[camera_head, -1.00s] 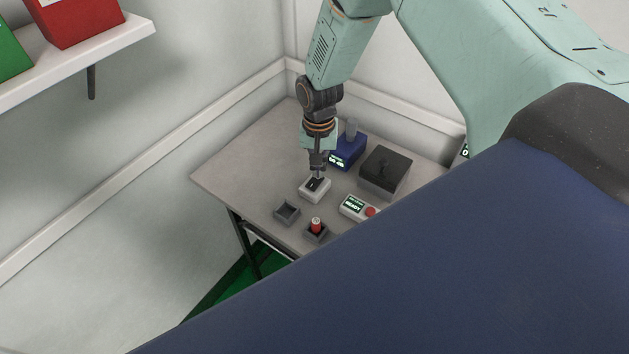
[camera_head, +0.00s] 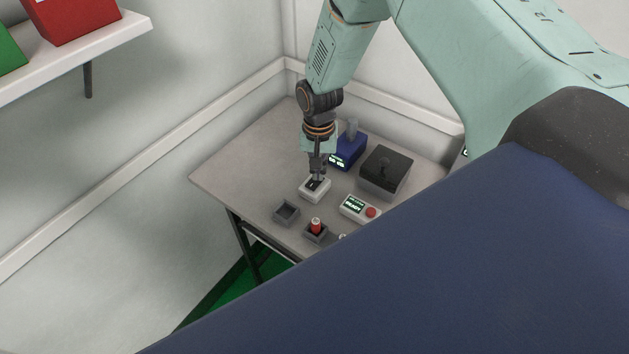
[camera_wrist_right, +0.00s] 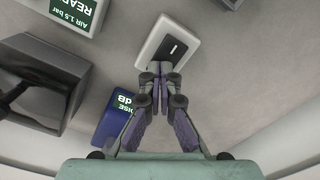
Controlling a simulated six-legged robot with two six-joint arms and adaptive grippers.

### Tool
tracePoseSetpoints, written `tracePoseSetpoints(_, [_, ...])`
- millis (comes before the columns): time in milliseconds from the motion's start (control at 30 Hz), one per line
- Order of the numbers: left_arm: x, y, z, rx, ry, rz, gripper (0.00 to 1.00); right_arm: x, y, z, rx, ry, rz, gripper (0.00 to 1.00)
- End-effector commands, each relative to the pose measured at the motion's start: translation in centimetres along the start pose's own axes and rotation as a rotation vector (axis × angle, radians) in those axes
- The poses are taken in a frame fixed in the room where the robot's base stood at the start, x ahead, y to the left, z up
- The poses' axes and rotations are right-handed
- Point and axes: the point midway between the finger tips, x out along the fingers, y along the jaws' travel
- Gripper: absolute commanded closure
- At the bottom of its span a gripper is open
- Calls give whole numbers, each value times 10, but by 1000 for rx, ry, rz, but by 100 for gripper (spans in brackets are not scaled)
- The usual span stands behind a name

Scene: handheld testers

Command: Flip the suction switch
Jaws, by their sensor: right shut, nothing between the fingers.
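The suction switch, taken to be the small white box with a black rocker (camera_head: 314,193), stands on the grey table. It also shows in the wrist view (camera_wrist_right: 152,52), with a white mark on its black insert. My right gripper (camera_head: 317,177) points down with its fingers together and empty, right over the box. In the wrist view its fingertips (camera_wrist_right: 160,69) overlap the near edge of the box; I cannot tell whether they touch the rocker. My left gripper is not in view.
A blue box with a display (camera_head: 347,153) and a dark grey box with a lever (camera_head: 385,175) stand behind and right.

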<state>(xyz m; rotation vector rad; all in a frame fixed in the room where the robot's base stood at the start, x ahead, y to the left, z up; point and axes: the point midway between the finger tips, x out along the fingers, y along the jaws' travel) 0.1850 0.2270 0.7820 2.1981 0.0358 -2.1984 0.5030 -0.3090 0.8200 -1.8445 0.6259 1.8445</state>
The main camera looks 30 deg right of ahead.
Motion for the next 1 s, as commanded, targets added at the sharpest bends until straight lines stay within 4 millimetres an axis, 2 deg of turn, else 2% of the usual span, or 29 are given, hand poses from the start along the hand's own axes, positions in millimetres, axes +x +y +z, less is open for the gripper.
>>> tracePoseSetpoints(333, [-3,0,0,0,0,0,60,-2,0,0,0,-1,1,100])
tracePoseSetpoints(1000, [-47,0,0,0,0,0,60,-49,0,0,0,0,0,100])
